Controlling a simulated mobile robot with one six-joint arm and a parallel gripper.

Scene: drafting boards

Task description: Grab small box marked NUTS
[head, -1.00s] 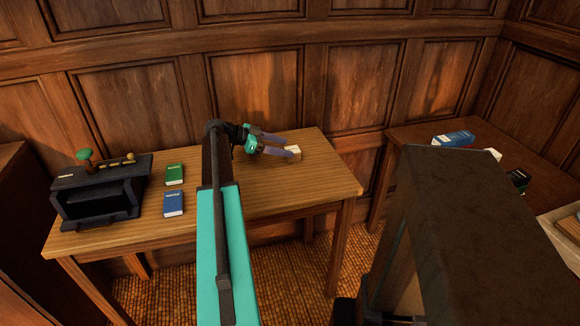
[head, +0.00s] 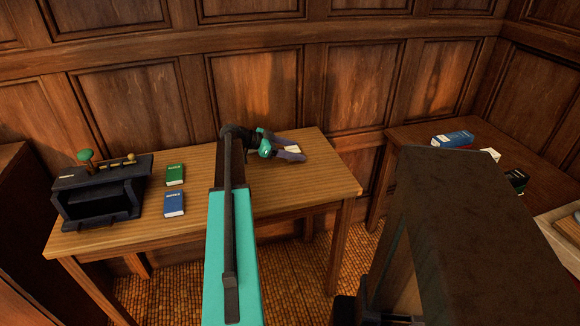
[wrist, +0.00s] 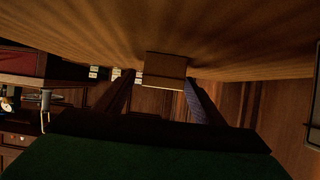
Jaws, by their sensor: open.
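A small pale box (head: 292,149) sits near the right end of the wooden table. Any marking on it is too small to read. In the wrist view the box (wrist: 165,70) shows at the top centre, between the tips of the two fingers. My gripper (head: 290,147) is open, low over the table, with one finger on each side of the box; the fingers hide part of it in the head view. I cannot tell whether either finger touches it. In the wrist view the open gripper (wrist: 160,83) frames the box.
On the same table (head: 110,242) are a green box (head: 174,174), a blue box (head: 173,203) and a dark press-like device (head: 100,190) at the left. A second table (head: 420,132) at right holds a blue book-like box (head: 453,139) and others. A panelled wall stands behind.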

